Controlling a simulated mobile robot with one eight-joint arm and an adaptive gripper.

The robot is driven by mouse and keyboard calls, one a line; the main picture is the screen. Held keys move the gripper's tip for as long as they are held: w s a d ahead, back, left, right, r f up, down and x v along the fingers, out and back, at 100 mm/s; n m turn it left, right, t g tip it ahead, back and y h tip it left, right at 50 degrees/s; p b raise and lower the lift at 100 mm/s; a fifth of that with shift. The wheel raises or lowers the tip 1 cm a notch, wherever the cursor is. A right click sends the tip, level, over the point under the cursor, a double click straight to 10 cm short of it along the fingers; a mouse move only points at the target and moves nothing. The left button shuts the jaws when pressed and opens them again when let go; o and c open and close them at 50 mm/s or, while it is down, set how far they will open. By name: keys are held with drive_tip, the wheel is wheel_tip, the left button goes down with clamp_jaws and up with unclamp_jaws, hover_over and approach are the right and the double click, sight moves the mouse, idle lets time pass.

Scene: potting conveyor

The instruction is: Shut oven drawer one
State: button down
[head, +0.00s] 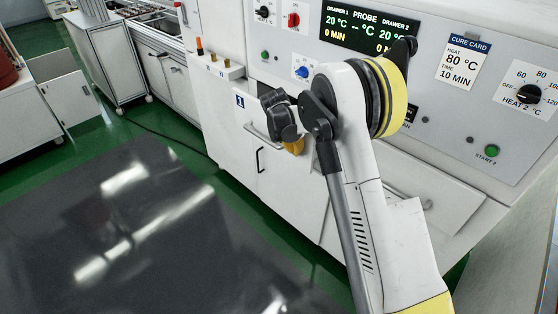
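Oven drawer one (236,114) has a white front with a blue "1" label and a pale bar handle (262,133). It sits below the left part of the control panel. My arm covers its right side, and I cannot tell how far it stands out. My gripper (276,112) is a dark shape in front of the drawer, close above the handle. Its fingers are not clear, so I cannot tell whether it is open or touching the drawer.
The control panel (470,112) has displays, knobs and a cure card (466,60). Another drawer front (445,195) lies right of my arm. A cupboard with a black handle (261,160) is below drawer one. A dark floor mat (130,225) lies clear at left.

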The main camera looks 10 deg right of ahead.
drive_tip(key=w+d, duration=0.2)
drive_tip(key=d, duration=0.1)
drive_tip(key=w+d, duration=0.4)
drive_tip(key=d, duration=0.1)
drive_tip(key=shift+d+p, duration=0.3)
drive_tip(key=shift+d, duration=0.05)
drive_tip(key=shift+a, duration=0.1)
